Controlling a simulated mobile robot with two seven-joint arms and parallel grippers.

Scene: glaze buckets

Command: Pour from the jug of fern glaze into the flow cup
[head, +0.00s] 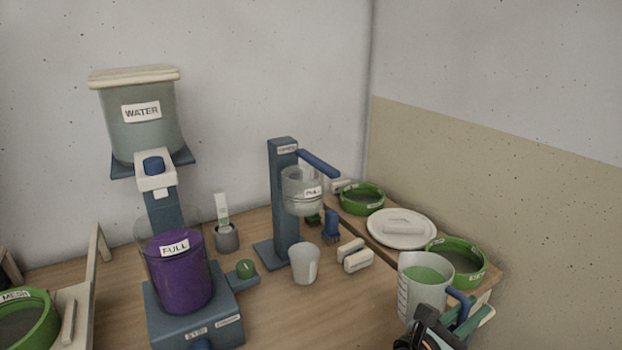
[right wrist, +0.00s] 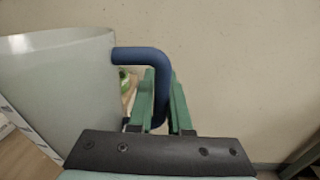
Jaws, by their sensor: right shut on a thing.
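A translucent jug (head: 423,287) with green glaze in it stands upright at the right of the head view. My right gripper (head: 462,308) is shut on its blue handle; in the right wrist view the green fingers (right wrist: 163,100) lie either side of the handle (right wrist: 143,56), with the jug wall (right wrist: 58,85) at left. My left gripper is not in view.
Green-rimmed sieves (head: 362,199), (head: 457,262) and a white lid (head: 401,229) line the right shelf.

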